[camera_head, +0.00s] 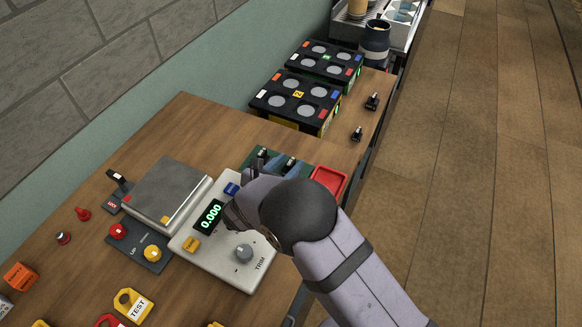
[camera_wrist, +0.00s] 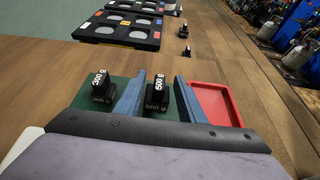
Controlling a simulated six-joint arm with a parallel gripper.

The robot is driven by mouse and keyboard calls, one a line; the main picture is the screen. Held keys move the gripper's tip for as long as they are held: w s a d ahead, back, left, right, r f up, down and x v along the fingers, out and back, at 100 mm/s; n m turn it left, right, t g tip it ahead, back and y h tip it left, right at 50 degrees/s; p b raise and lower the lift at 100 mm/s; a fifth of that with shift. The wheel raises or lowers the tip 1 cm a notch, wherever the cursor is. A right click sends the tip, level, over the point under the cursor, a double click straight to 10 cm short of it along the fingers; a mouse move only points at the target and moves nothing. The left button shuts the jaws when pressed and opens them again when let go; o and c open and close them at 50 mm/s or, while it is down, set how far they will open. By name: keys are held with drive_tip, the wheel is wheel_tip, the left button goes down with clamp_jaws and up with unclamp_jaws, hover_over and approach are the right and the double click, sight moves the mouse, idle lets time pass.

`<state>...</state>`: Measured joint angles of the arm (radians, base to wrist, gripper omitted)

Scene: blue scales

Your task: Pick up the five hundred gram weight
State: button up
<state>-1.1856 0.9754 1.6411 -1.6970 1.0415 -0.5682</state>
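The five hundred gram weight (camera_wrist: 157,97), black with white "500 g" lettering, stands upright on a dark green mat (camera_wrist: 90,95). In the head view the weight (camera_head: 290,163) shows partly behind my arm. My gripper (camera_wrist: 158,92) is open, with one blue finger on each side of the weight. Gaps show between the weight and both fingers, and it does not look gripped. How low the fingertips reach beside it is hard to tell.
A similar black weight (camera_wrist: 101,87), its label perhaps "300 g", stands just left of the left finger. A red tray (camera_head: 328,180) lies to the right. The scale (camera_head: 168,190) with its 0.000 display is at left. Black boxes (camera_head: 296,98) and two small black weights (camera_head: 372,101) stand farther back.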

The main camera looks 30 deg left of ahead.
clamp_jaws()
drive_tip(key=shift+r, duration=0.1)
drive_tip(key=shift+r, duration=0.1)
wheel_tip(320, 180, up, 10)
drive_tip(key=b, duration=0.3)
idle(0.3)
